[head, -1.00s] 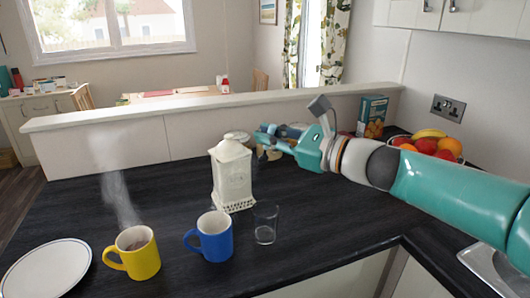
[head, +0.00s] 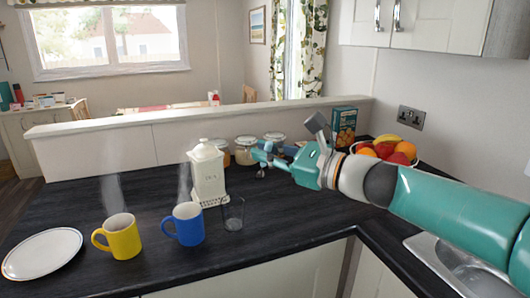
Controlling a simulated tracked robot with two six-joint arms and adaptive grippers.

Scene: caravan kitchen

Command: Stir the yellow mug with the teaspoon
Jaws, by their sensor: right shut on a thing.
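The yellow mug (head: 123,241) stands upright on the dark worktop at the front left, its handle to the left, with steam above it. My right gripper (head: 261,165) is at the back of the worktop, right of the white canister and in front of the jars. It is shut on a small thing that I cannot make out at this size. The teaspoon does not show clearly anywhere. The gripper is well to the right of the yellow mug and farther back. My left gripper is not in view.
A steaming blue mug (head: 188,226) stands right of the yellow one. A white plate (head: 42,253) lies at left. Several jars (head: 245,150), a box (head: 344,125) and a fruit bowl (head: 408,160) stand behind.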

